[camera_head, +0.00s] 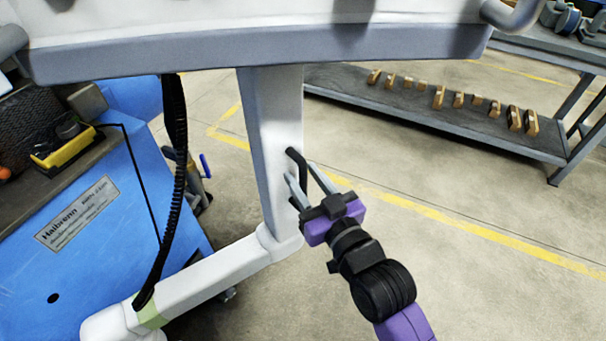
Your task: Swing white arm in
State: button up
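The white arm has an upright post (275,140) under a wide white and grey panel (250,52) and a low white beam (215,278) running to the lower left. A black handle (295,157) sticks out of the post's right side. My gripper (300,172) is at this handle, in front of the post. Its two grey fingers are spread apart, with the handle showing between them. I see no clear contact between the fingers and the handle. The gripper's body hides the handle's lower end.
A blue machine (90,215) with a nameplate stands at the left, by the beam. A black ribbed hose (176,190) hangs from the panel to the beam's end. A grey shelf (420,112) with several wooden-looking pieces stands at the back right. The floor at the right is clear.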

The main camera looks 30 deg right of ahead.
jog(key=shift+w, duration=0.4)
grip_shut()
dwell(1.2)
